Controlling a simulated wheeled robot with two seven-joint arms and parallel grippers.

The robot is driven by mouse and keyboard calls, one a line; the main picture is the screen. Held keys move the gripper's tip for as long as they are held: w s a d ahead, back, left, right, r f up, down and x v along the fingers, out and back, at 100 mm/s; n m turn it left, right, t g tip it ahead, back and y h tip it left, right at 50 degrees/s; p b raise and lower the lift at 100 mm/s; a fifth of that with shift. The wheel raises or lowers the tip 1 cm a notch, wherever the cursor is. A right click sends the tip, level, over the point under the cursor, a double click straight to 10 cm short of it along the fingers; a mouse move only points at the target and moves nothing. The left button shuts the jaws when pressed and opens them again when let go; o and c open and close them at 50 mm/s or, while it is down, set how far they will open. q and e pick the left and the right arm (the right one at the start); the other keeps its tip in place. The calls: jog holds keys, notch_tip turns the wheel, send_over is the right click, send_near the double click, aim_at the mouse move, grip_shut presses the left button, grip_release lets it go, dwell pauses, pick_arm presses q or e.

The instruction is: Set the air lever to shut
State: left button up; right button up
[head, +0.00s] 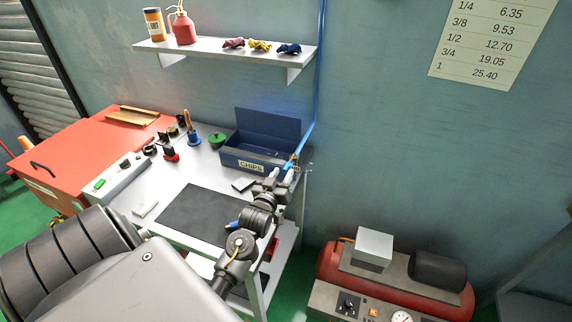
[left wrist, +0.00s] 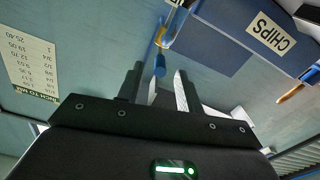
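The air lever has a blue grip and sits on a brass-coloured valve at the lower end of the blue air pipe (head: 320,85). In the left wrist view the lever's blue grip (left wrist: 160,66) points down the picture from the valve (left wrist: 161,37), towards my gripper. My left gripper (head: 279,181) is by the valve at the bench's right end, and partly hides it in the head view. In the left wrist view its two fingers (left wrist: 159,80) are apart, with the grip's end showing in the gap between them. I cannot tell whether they touch it. My right gripper is out of view.
The blue chips box (head: 237,160) stands just behind and left of my left gripper; it also shows in the left wrist view (left wrist: 228,22). A dark mat (head: 200,216) lies on the bench. A red compressor (head: 335,262) stands on the floor at right.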

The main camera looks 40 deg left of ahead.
aim_at(286, 166)
pick_arm(q)
jog(key=shift+p+x, duration=0.4)
jog(key=shift+x, duration=1.7)
jog(key=shift+c, duration=0.2)
grip_shut()
